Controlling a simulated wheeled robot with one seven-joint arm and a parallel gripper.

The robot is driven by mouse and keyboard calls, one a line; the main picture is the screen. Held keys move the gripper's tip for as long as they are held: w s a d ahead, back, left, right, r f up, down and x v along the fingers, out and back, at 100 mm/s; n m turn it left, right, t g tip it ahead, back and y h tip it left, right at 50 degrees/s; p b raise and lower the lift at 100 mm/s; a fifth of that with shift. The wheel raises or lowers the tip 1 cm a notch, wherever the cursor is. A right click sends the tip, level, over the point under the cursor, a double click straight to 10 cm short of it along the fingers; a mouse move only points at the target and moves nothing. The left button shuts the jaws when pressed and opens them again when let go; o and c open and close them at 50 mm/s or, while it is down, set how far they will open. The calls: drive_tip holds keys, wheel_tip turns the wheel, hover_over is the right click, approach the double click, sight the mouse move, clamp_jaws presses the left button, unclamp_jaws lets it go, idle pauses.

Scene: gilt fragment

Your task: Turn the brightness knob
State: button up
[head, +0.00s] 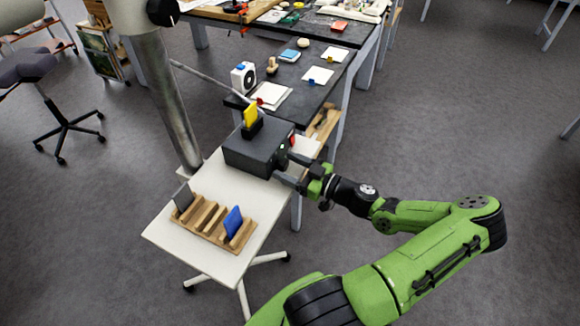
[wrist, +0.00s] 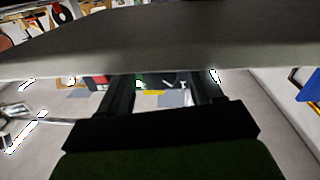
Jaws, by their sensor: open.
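A dark grey box (head: 252,152) stands on the white table, with a yellow card (head: 250,115) upright in a black holder on top. A small green light and a red part (head: 292,140) show on its right-hand face. The brightness knob cannot be made out clearly; my gripper partly covers that face. My gripper (head: 284,167) is open at the right-hand face, its two fingers apart and pointing toward the box. In the wrist view my gripper (wrist: 163,82) shows the fingers spread, with a grey surface across the top hiding the fingertips' front. Contact cannot be told.
A wooden rack (head: 213,222) with a blue card (head: 233,221) and a grey card (head: 182,197) sits at the front of the white table (head: 170,243). A grey pole rises behind the table's left. A dark workbench (head: 318,93) with small items stands behind. Open floor lies right.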

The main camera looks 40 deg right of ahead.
drive_tip(key=c, duration=1.1)
drive_tip(key=shift+o, duration=0.2)
drive_tip(key=m, duration=0.4)
drive_tip(key=shift+p, duration=0.35)
drive_tip(key=o, duration=1.1)
drive_tip(key=shift+c, duration=0.2)
drive_tip(key=v, duration=1.5)
drive_tip(key=shift+s+r, duration=0.25)
drive_tip(key=shift+s, duration=0.15)
drive_tip(key=shift+d, duration=0.15)
